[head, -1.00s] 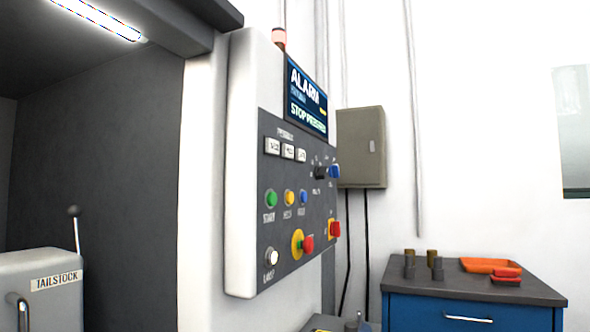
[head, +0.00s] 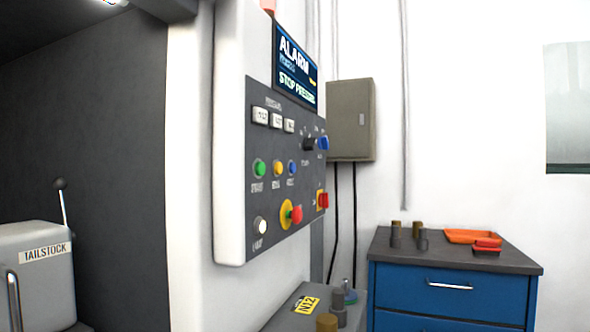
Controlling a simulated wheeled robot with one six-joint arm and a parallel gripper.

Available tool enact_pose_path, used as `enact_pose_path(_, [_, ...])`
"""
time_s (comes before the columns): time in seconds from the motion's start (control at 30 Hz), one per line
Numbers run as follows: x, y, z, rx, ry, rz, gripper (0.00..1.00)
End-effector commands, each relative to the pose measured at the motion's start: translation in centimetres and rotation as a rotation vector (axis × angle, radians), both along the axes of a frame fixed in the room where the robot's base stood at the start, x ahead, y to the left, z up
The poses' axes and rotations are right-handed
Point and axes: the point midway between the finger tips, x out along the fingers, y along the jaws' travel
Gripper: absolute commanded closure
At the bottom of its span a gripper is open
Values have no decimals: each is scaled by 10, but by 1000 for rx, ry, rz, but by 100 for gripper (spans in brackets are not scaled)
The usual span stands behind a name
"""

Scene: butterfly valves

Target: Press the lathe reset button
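The lathe control panel (head: 263,210) is on the left of centre in the head view, seen at an angle. Its screen (head: 296,66) reads ALARM, with a line about stop pressed below. A row of round buttons holds a green button (head: 259,168), a yellow button (head: 278,168) and a blue button (head: 291,167). Their labels are too blurred to read surely, so I cannot tell which is reset. Below is a red mushroom button (head: 296,214) on a yellow ring. A white button (head: 261,226) sits lower left. My gripper is not in view.
The tailstock (head: 45,275) stands inside the lathe at left. A grey surface (head: 285,312) with an N12 plate and several small cylinders is below the panel. A blue drawer cabinet (head: 450,307) stands right, with an orange tray (head: 468,236) on top. A grey box (head: 351,118) hangs behind.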

Motion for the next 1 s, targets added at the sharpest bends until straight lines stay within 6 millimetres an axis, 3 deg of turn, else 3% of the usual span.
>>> enact_pose_path(0.03, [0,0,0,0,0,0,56])
enact_pose_path(0.2, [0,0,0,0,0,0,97])
enact_pose_path(0.23, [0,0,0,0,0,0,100])
enact_pose_path(1.0, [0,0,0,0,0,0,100])
